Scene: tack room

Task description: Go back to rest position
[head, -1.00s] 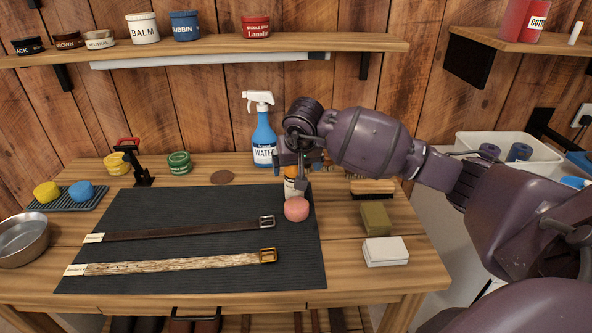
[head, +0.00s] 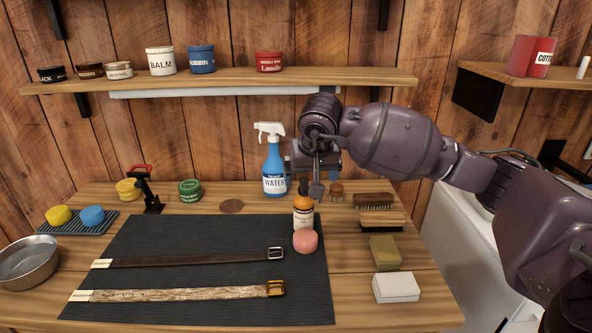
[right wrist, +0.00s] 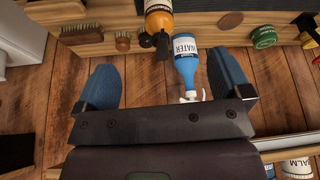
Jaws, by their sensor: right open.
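My right gripper (head: 312,185) is in the head view, raised above the back of the workbench, beside the blue water spray bottle (head: 273,165) and above the amber bottle (head: 303,212). In the right wrist view its two blue-padded fingers (right wrist: 165,85) are wide apart with nothing gripped. The spray bottle (right wrist: 186,58) and the amber bottle (right wrist: 159,18) show beyond the fingers, apart from them as far as I can tell. My left gripper is in neither view.
A dark mat (head: 200,245) holds two belts, a dark one (head: 190,258) and a pale worn one (head: 175,293). A pink sponge (head: 305,241) sits near the amber bottle. Brushes (head: 377,201), a tan block (head: 384,252) and a white block (head: 396,288) lie right. A shelf (head: 225,82) with tins runs above.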

